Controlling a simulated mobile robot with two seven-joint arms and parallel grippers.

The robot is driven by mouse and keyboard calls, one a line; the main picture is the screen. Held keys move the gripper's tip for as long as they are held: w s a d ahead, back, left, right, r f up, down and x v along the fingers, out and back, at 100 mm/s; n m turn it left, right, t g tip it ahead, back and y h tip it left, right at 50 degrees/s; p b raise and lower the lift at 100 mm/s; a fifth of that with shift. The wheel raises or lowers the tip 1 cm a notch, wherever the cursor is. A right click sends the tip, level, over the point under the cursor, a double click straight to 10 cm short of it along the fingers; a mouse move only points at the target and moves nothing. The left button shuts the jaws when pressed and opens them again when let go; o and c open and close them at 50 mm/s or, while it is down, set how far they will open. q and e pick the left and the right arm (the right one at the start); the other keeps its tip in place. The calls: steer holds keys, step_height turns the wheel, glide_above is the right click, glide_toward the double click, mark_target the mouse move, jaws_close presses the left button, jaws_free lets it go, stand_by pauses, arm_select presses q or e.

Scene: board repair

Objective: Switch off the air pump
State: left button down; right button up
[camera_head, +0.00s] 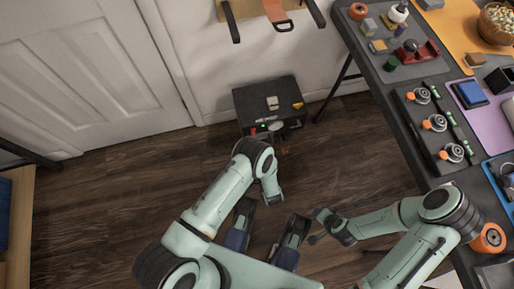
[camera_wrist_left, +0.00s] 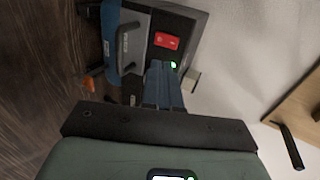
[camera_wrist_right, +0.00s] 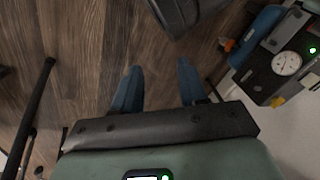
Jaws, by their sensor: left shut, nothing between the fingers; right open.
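The air pump is a dark box (camera_head: 268,95) on the floor against the wall. Its face carries a red, switch-like rectangle (camera_wrist_left: 166,41) and a small lit green light (camera_wrist_left: 173,65). In the right wrist view the pump (camera_wrist_right: 262,80) also shows a round white gauge (camera_wrist_right: 286,63) and green lights. My left gripper (camera_wrist_left: 163,66) is shut and empty, its tips close to the pump face beside the green light; contact cannot be told. In the head view my left arm hides its fingers. My right gripper (camera_wrist_right: 160,75) is open and empty above the floor, away from the pump.
A blue part with a grey handle (camera_wrist_left: 122,45) stands out beside the pump face. A workbench (camera_head: 385,95) with tools and trays runs along the right. A white door (camera_head: 90,70) is at the left. Wooden floor (camera_head: 130,185) is clear at the left.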

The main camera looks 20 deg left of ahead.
arm_select(q)
steer(key=shift+v, duration=1.1)
arm_select(e)
steer(key=shift+s+a+r, duration=0.2)
steer(key=shift+s+r, duration=0.05)
steer(key=shift+r, duration=0.1)
arm_select(q)
steer(key=shift+d+f+b, duration=0.4)
steer(key=shift+f+b, duration=0.2)
steer(key=shift+b, duration=0.4)
arm_select(e)
steer(key=shift+g, duration=0.6)
steer(key=s+f, duration=0.1)
steer(key=f, duration=0.1)
steer(key=s+d+f, duration=0.1)
steer(key=s+f, duration=0.1)
